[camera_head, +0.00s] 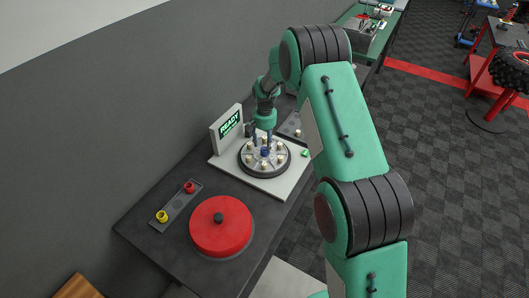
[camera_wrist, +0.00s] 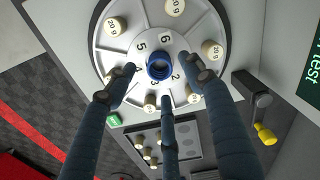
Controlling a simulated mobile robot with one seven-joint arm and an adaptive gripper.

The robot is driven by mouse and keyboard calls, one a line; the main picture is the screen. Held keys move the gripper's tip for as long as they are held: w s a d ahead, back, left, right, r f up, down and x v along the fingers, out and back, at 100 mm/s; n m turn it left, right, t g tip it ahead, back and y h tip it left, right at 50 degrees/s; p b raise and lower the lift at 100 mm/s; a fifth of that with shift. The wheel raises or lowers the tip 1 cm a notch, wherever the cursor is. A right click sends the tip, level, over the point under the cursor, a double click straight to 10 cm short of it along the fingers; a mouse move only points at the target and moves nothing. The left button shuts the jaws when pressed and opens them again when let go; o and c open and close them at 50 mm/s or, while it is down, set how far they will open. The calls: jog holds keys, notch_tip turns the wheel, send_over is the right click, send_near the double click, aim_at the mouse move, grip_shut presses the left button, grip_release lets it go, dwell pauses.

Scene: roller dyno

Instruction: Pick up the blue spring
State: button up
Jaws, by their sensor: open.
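The blue spring (camera_wrist: 159,66) stands at the centre of a round dial (camera_wrist: 118,50) with numbered sectors and brass weights marked 20 g. In the head view the blue spring (camera_head: 265,152) shows as a small blue spot in the middle of the dial (camera_head: 246,166). My gripper (camera_wrist: 160,78) has three dark blue fingers, spread open, with their tips around the spring in the wrist view. I cannot tell whether any finger touches it. In the head view my gripper (camera_head: 262,135) points down just above the dial's centre.
The dial sits on a pale base with a READY screen (camera_head: 230,123) behind it and a green button (camera_head: 305,153) beside it. A red round lid (camera_head: 221,232) and a tray (camera_head: 177,203) with yellow and red knobs are nearer.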

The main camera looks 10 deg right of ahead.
aim_at(265, 148)
jog(key=shift+f, duration=1.85)
jog(key=c, duration=1.2)
